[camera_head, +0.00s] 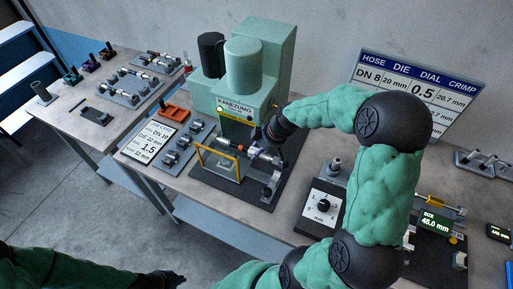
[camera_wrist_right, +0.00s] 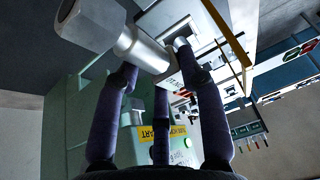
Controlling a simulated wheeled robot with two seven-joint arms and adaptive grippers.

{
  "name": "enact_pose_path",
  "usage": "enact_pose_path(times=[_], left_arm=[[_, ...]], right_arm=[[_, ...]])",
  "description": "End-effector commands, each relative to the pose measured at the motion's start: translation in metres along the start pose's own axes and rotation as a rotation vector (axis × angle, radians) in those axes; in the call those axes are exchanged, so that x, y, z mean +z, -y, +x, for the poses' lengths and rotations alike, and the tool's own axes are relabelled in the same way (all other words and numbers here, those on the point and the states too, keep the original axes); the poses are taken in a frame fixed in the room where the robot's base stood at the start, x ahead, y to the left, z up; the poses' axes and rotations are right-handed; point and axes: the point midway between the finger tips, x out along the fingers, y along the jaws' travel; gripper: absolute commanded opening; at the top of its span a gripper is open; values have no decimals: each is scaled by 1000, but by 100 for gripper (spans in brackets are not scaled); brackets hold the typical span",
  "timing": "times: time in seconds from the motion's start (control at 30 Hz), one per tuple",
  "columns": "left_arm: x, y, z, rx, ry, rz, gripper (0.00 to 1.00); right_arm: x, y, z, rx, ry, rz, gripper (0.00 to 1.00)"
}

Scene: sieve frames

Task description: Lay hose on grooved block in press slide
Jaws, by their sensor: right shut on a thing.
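My right gripper (camera_head: 268,143) is at the front of the green press (camera_head: 252,75). It is shut on the hose (camera_head: 256,154), which lies roughly level across the press front, behind the yellow guard frame. In the right wrist view the fingers (camera_wrist_right: 158,62) close around the hose's silver fitting (camera_wrist_right: 148,52), which has a large hex end (camera_wrist_right: 92,22). The grooved block cannot be made out; the hose, gripper and guard cover that area, so I cannot tell whether the hose touches it. My left gripper (camera_head: 165,279) is low at the left, away from the bench; its fingers are too dark to read.
The yellow guard frame (camera_head: 216,151) stands in front of the press. A rack of silver parts (camera_head: 188,146), a DN 19 card (camera_head: 152,138) and an orange holder (camera_head: 174,113) lie left. A dial box (camera_head: 322,206) and a size display (camera_head: 435,222) stand right.

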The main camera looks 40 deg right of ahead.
Motion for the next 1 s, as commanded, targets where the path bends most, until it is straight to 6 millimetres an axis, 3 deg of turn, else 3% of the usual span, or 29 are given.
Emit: enact_pose_path(times=[0.27,0.57,1.0], left_arm=[[0,0,1,0,0,0,0],[-1,6,15,0,0,0,0],[-2,18,50,0,0,0,0]], right_arm=[[-1,-1,-1,2,-3,0,0],[2,-1,0,1,-17,2,0],[17,-2,35,-1,-15,2,0]])
